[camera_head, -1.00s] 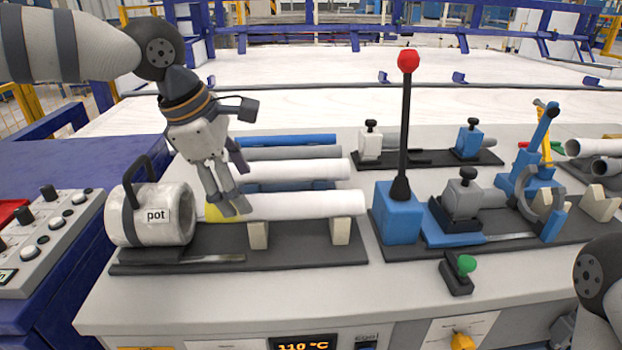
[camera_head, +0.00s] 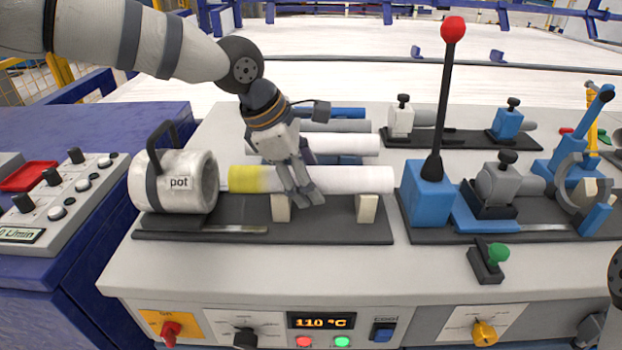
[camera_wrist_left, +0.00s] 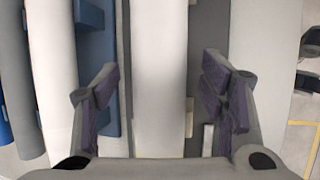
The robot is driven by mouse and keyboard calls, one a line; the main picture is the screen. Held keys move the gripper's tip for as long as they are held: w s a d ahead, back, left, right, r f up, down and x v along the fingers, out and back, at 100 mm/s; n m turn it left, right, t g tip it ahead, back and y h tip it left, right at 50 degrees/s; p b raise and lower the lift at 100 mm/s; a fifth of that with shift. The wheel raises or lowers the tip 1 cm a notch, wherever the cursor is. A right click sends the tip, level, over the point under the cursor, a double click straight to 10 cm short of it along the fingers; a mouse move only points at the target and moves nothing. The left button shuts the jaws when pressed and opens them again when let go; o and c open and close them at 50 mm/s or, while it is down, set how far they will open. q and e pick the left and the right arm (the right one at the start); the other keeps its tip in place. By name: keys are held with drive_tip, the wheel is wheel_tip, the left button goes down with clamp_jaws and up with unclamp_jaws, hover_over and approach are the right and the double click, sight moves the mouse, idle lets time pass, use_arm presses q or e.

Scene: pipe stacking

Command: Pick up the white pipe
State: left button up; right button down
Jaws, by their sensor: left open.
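In the left wrist view the white pipe (camera_wrist_left: 158,75) runs between the two spread fingers of my left gripper (camera_wrist_left: 163,90). Gaps show on both sides, so the gripper is open around or just above the pipe; the exact height is unclear.
Another white pipe (camera_head: 350,145), a grey pipe (camera_head: 350,126) and a blue pipe (camera_head: 348,112) lie behind. The pot (camera_head: 180,184) stands left. A red-knobbed lever (camera_head: 435,130) on a blue block (camera_head: 428,190) rises right.

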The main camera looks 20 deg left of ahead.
use_arm(q)
drive_tip(key=c, duration=1.3)
drive_tip(key=shift+r, duration=0.1)
drive_tip(key=shift+c, duration=0.2)
